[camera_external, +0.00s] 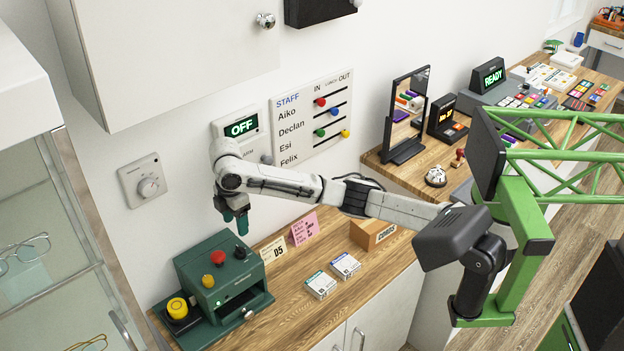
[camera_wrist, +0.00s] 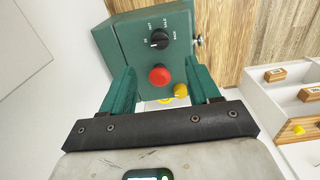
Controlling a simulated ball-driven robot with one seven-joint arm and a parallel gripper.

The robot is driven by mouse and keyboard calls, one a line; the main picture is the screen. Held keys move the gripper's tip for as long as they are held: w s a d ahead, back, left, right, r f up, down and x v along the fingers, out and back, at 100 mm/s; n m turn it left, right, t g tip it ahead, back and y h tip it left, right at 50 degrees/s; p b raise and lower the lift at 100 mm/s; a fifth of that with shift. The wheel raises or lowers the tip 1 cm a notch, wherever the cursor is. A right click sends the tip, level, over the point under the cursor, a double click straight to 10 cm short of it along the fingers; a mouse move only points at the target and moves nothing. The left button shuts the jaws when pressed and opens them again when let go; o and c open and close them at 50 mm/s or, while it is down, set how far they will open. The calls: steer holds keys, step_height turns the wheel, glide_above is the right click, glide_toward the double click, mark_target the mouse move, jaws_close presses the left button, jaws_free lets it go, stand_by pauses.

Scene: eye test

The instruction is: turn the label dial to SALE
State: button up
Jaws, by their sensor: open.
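The label dial is a small black knob (camera_wrist: 159,39) on top of a dark green machine (camera_wrist: 115,45). It also shows in the external view (camera_external: 240,252), at the machine's right rear. Small white words ring it; one at its upper right seems to read SALE. A light mark on the knob seems to point left, but it is too small to be sure. My gripper (camera_external: 235,222) is open and empty, above the machine and apart from the dial. In the wrist view its green fingers (camera_wrist: 160,68) are spread, with the dial beyond their tips.
A red button (camera_wrist: 160,76) sits close to the dial. A yellow button (camera_external: 177,307) stands at the machine's left front. A card marked 05 (camera_external: 273,250), a pink note (camera_external: 304,229), two small boxes (camera_external: 320,285) and a cardboard box (camera_external: 373,234) lie to the right. The wall is behind.

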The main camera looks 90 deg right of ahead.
mark_target(240, 248)
step_height(240, 248, down, 11)
steer(key=shift+r, duration=0.15)
stand_by(0.4)
steer(key=c, duration=1)
steer(key=shift+c, duration=0.2)
